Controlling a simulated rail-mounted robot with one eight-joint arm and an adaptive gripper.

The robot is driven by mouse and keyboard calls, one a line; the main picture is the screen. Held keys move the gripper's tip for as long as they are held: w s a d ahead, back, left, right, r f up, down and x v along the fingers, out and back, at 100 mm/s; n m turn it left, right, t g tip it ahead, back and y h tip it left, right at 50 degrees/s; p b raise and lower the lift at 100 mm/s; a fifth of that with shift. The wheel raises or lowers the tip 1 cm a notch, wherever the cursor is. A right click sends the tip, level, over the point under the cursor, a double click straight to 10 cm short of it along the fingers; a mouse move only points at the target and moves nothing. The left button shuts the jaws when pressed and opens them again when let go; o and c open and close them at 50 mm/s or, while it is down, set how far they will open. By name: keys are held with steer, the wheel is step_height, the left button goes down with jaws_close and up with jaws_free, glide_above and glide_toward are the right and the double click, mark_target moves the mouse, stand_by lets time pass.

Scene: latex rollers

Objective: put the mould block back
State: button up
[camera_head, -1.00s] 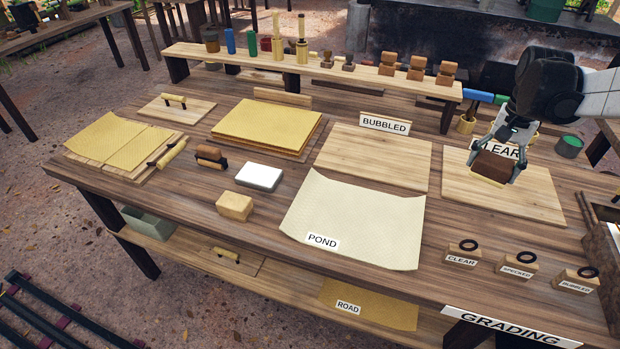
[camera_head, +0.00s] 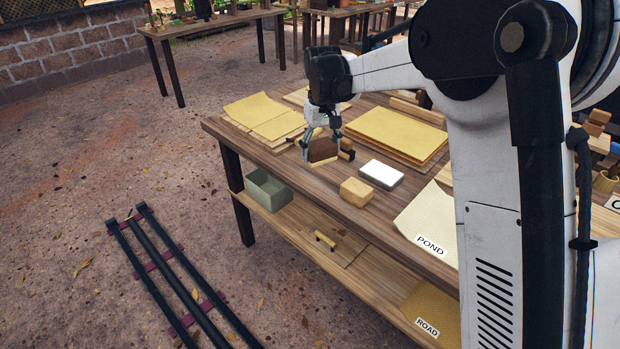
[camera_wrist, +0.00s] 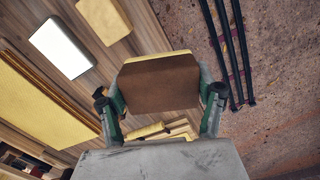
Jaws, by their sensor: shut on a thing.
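My gripper (camera_head: 321,141) is shut on a brown block with a pale yellow underside, which I take to be the mould block (camera_head: 322,152). In the head view it is over the left part of the long wooden table, left of the white slab; whether it touches the table is unclear. In the wrist view the mould block (camera_wrist: 158,85) sits between both fingers (camera_wrist: 161,105), its brown face and pale edge showing. A dark and brown item (camera_head: 347,149) is partly hidden just behind the gripper.
A tan block (camera_head: 357,192) and a white slab (camera_head: 381,173) lie to the right. Yellow sheets (camera_head: 398,133) are stacked behind; more yellow sheets (camera_head: 262,112) lie at the far left. A green-grey bin (camera_head: 268,190) stands on the lower shelf. My arm hides the table's right side.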

steer(key=a+f+n, duration=0.2)
steer(key=a+n, duration=0.2)
steer(key=a, duration=0.5)
glide_above(315, 174)
step_height(315, 174, down, 7)
steer(key=shift+s+a+r, duration=0.1)
steer(key=shift+a, duration=0.05)
steer(key=shift+f, duration=2)
steer(key=shift+f, duration=0.25)
steer(key=o, duration=1.2)
steer(key=shift+r, duration=0.1)
